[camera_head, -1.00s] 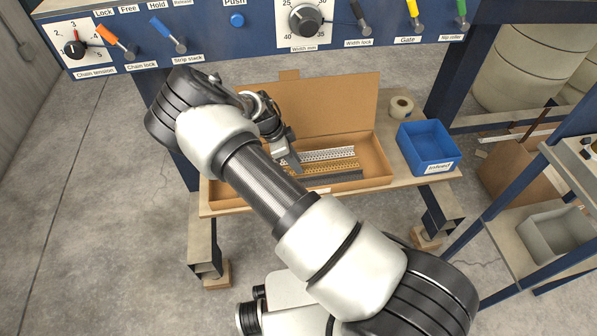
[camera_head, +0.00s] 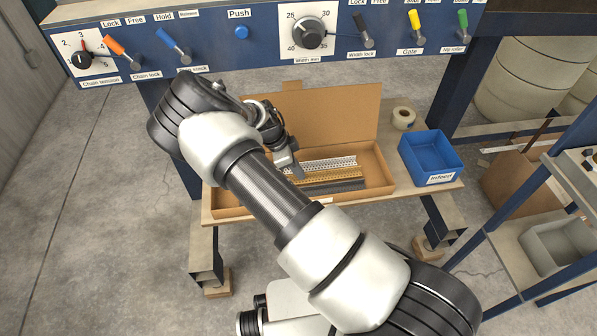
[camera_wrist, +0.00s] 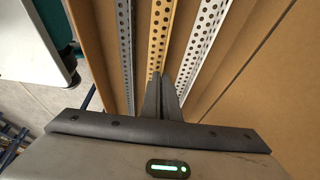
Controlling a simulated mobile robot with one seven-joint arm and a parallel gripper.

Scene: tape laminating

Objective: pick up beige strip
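The beige strip (camera_head: 335,175) is a perforated, yellowish strip lying in an open cardboard box (camera_head: 382,186), between a white perforated strip (camera_head: 333,163) and a dark grey strip (camera_head: 337,186). My gripper (camera_head: 297,173) is at the left part of the strips and hides their left ends in the head view. In the wrist view, my gripper's two dark fingertips (camera_wrist: 160,76) are close together, over the beige strip (camera_wrist: 158,38). The dark strip (camera_wrist: 125,35) is left of them and the white strip (camera_wrist: 204,40) right. I cannot tell whether the fingers touch or grip the beige strip.
The box stands on a wooden bench (camera_head: 425,190), its lid raised at the back. A blue bin (camera_head: 428,157) labelled Infeed and a tape roll (camera_head: 403,117) are to its right. A blue machine panel (camera_head: 205,46) with knobs and levers spans the back.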

